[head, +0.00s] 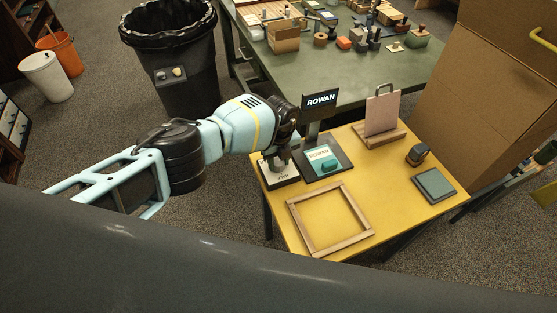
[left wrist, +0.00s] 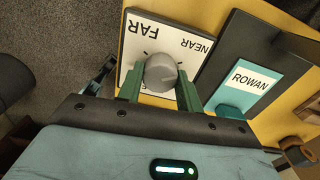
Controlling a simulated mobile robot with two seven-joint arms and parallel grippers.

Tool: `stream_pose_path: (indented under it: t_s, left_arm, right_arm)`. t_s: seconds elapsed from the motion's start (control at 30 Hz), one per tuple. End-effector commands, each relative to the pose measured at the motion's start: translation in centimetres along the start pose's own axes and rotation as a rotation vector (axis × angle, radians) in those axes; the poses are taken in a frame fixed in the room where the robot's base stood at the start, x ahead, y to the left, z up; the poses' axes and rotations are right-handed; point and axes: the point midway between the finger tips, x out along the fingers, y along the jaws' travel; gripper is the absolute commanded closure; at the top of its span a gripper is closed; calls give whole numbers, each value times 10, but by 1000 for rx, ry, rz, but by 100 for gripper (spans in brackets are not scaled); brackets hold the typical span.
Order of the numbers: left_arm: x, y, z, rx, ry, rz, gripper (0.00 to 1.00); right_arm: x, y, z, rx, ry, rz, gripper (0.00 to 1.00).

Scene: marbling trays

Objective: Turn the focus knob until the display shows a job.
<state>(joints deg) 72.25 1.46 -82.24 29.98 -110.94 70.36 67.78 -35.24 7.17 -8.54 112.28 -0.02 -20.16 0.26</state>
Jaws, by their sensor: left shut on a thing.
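The focus knob (left wrist: 160,73) is a grey round knob on a white panel (left wrist: 140,52) marked FAR and NEAR, upside down in the left wrist view. The panel (head: 283,181) lies at the left of the yellow table in the head view, partly hidden by my gripper. My left gripper (head: 280,160) reaches down over it. In the left wrist view its green fingers (left wrist: 160,88) are shut on the knob, one on each side. The black display (head: 320,101) stands behind and reads ROWAN in white letters. My right gripper is not in view.
On the yellow table (head: 390,205) are a dark stand (head: 341,157) with a ROWAN card and teal block, an empty wooden frame (head: 364,231), an upright pinkish board (head: 382,113), a dark round item (head: 416,155) and a grey-green pad (head: 434,185). A cardboard box (head: 490,90) stands behind, right.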

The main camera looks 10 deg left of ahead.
Motion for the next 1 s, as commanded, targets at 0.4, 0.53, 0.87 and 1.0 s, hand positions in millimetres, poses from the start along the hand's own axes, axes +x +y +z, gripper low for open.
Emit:
stream_pose_path:
  t_s: [0.4, 0.53, 0.87, 1.0]
  left_arm:
    - [-1, 0, 1, -12, -2, -1, 87]
    - [-1, 0, 1, -12, -2, -1, 53]
    - [-1, 0, 0, -10, 0, 0, 43]
    - [-10, 0, 1, -10, -3, -2, 43]
  right_arm:
    - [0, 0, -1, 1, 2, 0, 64]
    - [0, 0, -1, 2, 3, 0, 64]
    - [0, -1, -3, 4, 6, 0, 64]
    - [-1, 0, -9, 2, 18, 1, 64]
